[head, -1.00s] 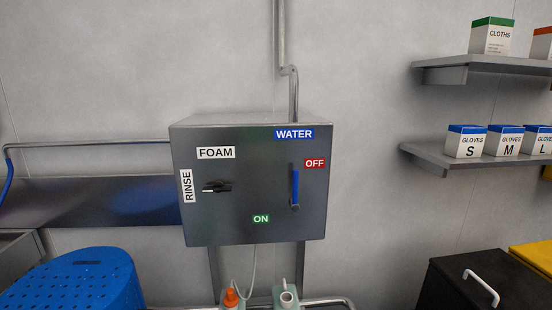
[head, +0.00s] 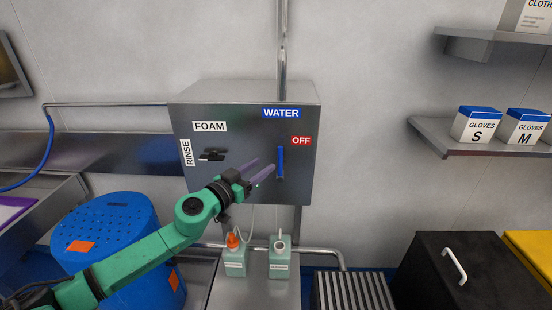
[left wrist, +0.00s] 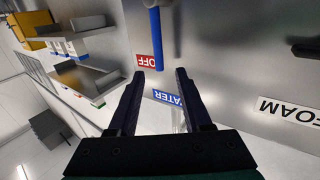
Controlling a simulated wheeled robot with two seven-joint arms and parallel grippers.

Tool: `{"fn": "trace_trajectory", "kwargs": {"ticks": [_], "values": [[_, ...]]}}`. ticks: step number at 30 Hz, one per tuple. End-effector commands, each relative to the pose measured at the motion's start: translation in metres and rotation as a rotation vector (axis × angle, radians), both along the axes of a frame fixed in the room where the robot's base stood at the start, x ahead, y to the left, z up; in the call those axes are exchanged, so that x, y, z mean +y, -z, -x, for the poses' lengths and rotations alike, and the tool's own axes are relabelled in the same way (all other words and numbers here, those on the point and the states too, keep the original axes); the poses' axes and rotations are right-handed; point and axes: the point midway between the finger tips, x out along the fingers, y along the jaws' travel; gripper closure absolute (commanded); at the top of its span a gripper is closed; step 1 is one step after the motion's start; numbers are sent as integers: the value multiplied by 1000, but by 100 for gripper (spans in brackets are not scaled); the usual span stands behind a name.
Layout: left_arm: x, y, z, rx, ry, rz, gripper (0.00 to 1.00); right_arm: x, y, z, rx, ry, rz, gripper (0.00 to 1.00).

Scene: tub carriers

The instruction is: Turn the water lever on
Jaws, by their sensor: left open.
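The water lever (head: 280,162) is a blue handle on the front of the grey metal box (head: 245,110). It stands upright below the blue WATER label (head: 281,113), beside the red OFF label (head: 301,141). My left gripper (head: 264,167) is open and empty, its fingers just left of the lever and pointing at it. In the left wrist view, turned upside down, the lever (left wrist: 155,38) ends near the gap between the open fingertips (left wrist: 161,72); I cannot tell whether they touch. The ON label is hidden behind my gripper. My right gripper is not in view.
A black FOAM/RINSE knob (head: 212,155) sits left of the lever. Below stand a bottle with an orange cap (head: 235,262) and another bottle (head: 280,262). A blue perforated tub (head: 125,215) is at left, a black bin (head: 480,275) at right. Space right of the box is clear.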

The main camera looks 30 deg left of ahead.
Motion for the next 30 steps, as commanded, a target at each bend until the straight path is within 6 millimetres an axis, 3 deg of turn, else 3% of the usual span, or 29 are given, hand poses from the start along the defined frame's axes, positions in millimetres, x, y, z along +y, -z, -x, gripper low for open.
{"fn": "trace_trajectory", "kwargs": {"ticks": [3,8,14,16,19,30], "values": [[-1,-4,-19,-5,-4,-5,51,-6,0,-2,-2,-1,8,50],[-12,3,-34,-9,18,-1,51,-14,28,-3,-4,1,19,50],[-3,4,-47,-4,-7,-6,51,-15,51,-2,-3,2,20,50],[-1,-9,-56,-4,-14,8,51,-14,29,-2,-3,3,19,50],[-4,-8,-67,-4,-12,7,51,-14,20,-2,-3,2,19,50],[-9,-1,-76,1,-4,1,51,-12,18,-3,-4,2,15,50]]}}
